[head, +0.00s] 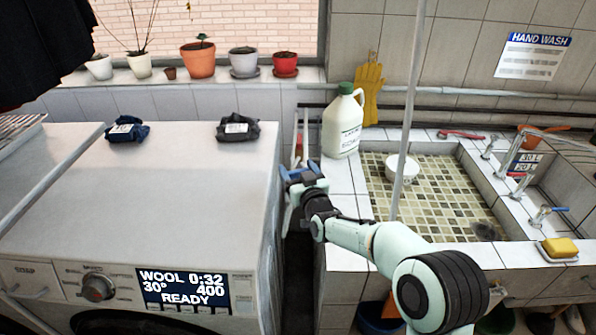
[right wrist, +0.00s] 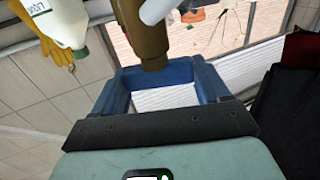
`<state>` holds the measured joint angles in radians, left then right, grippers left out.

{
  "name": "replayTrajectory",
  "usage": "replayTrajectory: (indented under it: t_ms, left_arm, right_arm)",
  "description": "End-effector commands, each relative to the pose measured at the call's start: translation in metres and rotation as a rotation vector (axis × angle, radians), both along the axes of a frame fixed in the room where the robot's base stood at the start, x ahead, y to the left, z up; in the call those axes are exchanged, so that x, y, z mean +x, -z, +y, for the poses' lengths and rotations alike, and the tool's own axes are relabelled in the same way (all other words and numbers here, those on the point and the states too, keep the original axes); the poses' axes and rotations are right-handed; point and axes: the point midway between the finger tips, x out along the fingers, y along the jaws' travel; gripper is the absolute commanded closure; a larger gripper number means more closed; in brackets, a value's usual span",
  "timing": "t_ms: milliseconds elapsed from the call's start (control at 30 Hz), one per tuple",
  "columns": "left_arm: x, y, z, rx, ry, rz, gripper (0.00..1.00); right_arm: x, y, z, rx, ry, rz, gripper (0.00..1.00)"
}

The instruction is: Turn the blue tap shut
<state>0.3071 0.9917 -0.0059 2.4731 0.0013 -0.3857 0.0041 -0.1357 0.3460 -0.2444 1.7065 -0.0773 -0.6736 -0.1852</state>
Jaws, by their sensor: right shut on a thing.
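My right gripper (head: 301,177) reaches into the narrow gap between the washing machine and the sink. It is shut on the blue tap, whose blue parts (head: 313,166) show at the jaws, though the line between finger and handle is hard to make out. In the right wrist view a brown metal-like cylinder (right wrist: 152,32) stands right at the jaws, in front of a blue frame shape (right wrist: 208,82). How far the tap is turned cannot be told. My left gripper is not in view.
The washing machine (head: 170,200) is left of my gripper, with two dark bundles on top. The tiled sink (head: 430,190) lies right, holding a white bowl (head: 402,168). A white jug (head: 342,122) stands on the rim close behind my gripper. Another blue-handled tap (head: 545,212) is far right.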

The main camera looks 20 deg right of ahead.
Motion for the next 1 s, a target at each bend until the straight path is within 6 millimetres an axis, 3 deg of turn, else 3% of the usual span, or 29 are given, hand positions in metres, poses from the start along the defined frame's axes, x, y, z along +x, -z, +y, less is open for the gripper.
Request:
replayTrajectory:
  t_ms: [200, 533, 967, 1000]
  left_arm:
    - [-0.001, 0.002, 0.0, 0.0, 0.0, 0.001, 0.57]
    - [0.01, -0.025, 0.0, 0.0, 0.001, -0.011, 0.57]
    - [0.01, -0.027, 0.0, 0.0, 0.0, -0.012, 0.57]
    - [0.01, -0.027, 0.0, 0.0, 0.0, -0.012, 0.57]
  right_arm:
    - [0.001, -0.002, 0.002, 0.003, 0.113, -0.006, 0.55]
    - [0.001, -0.004, 0.002, 0.002, 0.331, -0.004, 0.55]
    - [0.0, -0.001, 0.0, -0.001, 0.373, -0.003, 0.55]
    - [0.0, -0.001, 0.0, 0.0, 0.373, -0.002, 0.15]
